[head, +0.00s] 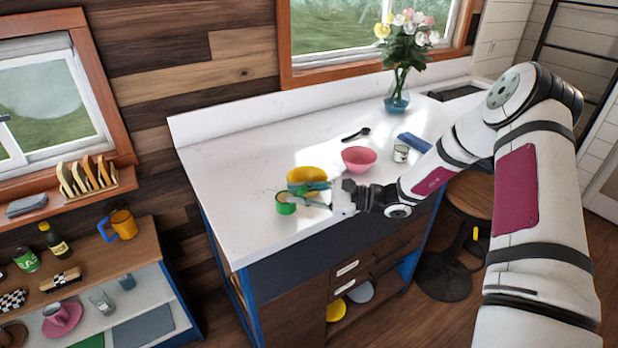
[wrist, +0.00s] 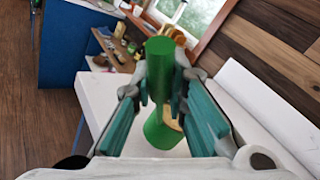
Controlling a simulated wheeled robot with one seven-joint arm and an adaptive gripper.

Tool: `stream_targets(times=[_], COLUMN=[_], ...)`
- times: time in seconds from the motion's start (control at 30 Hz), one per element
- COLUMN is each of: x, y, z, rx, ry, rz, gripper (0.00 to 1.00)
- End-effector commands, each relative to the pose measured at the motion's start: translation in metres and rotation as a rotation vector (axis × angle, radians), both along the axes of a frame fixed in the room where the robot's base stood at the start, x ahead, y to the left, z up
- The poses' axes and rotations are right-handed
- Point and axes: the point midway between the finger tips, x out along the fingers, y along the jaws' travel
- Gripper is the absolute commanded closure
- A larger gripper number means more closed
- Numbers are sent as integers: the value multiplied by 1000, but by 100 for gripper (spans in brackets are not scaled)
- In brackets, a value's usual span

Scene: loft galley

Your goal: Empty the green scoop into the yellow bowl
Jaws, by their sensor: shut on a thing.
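The green scoop (head: 285,208) is held by my gripper (head: 326,193) near the front edge of the white counter. Its cup shows in the head view with something tan at its top; how full it is cannot be told. In the wrist view the scoop (wrist: 163,130) lies between the teal fingers of my gripper (wrist: 165,88), which are shut on it. The yellow bowl (head: 305,173) stands on the counter just behind the scoop and fingers, which partly hide its front. I cannot tell whether scoop and bowl touch.
A pink bowl (head: 359,160), a white can (head: 401,153), a black spoon (head: 356,134) and a blue object (head: 414,143) lie to the right. A flower vase (head: 397,98) stands at the back. The counter's left part (head: 228,165) is clear.

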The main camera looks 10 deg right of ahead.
Motion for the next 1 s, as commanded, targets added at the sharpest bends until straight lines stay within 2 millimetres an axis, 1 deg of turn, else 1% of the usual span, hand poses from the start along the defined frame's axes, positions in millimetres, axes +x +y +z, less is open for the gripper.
stream_targets(times=[0.27,0.47,0.6,0.77,1.0], x=[10,22,33,33,38], y=[-9,-20,-27,-30,-34], z=[5,11,19,24,27], rx=[51,117,158,173,194], ry=[57,133,182,199,224], rz=[-1,-1,-2,-1,-2], gripper=[100,100,100,100,100])
